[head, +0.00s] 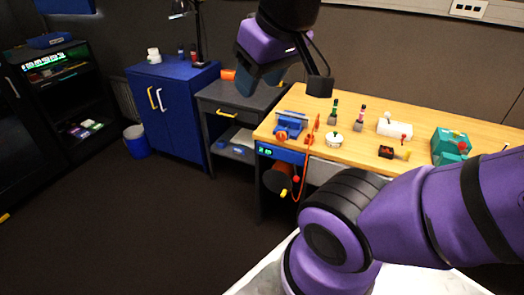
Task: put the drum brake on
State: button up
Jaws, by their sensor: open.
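Under the left front of the wooden bench hangs a dark drum (276,181) with an orange rim. A yellow handle (284,194) and a red knob (296,178) sit at its right side. They are small, and I cannot tell which of them works the brake or how it is set. My gripper (258,84) is in the upper middle of the head view, pointing down, open, with nothing seen in it. It appears above and left of the drum in the picture, well apart from it.
The wooden bench (355,153) carries a blue vise (290,124), a white box (394,127) and a teal machine (450,146). An orange cable (308,155) hangs by the drum. A grey drawer cabinet (215,135) stands to the left. The floor before the drum looks clear.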

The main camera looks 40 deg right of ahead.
aim_at(296, 178)
jog(key=z, duration=1.25)
